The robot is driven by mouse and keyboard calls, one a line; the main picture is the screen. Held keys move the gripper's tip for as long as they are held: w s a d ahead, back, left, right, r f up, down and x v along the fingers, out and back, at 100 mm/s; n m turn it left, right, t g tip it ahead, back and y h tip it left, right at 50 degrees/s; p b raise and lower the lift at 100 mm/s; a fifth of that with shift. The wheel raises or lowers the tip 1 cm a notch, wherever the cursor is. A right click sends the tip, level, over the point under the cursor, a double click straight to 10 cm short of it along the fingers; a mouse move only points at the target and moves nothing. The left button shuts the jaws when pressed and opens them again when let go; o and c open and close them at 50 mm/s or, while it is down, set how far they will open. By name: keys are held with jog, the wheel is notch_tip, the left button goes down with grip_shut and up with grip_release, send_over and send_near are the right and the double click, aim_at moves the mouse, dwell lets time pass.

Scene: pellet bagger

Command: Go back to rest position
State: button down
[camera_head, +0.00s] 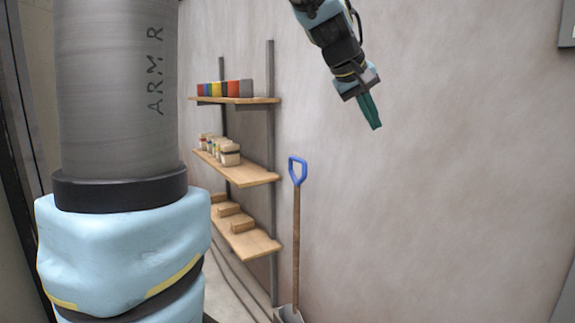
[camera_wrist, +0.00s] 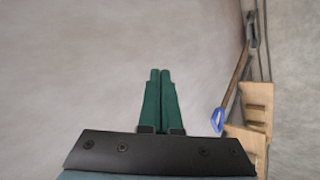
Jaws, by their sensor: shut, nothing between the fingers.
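My gripper (camera_head: 371,112) hangs in the upper right part of the head view, in front of the bare wall, with its green fingers pointing down. In the wrist view its two green fingers (camera_wrist: 160,72) lie side by side with their tips together, and nothing is between them. The gripper touches nothing that I can see. My arm's large grey and light blue links fill the left of the head view and hide what is behind them.
A wall shelf (camera_head: 237,175) holds coloured boxes (camera_head: 225,88), jars (camera_head: 228,153) and wooden blocks (camera_head: 233,218). A blue-handled shovel (camera_head: 296,215) leans beside it and also shows in the wrist view (camera_wrist: 219,119).

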jog(key=s+a+f+g+y, duration=0.15)
jog(key=a+f+y, duration=0.25)
jog(key=a+f, duration=1)
jog(key=s+a+f+m+g+y, duration=0.1)
jog(key=s+a+f+y, duration=0.1)
jog(key=s+a+f, duration=0.9)
notch_tip(320, 180, down, 3)
jog(key=shift+a+r+g, duration=0.1)
jog(key=shift+a+g, duration=0.05)
jog(key=shift+g, duration=0.2)
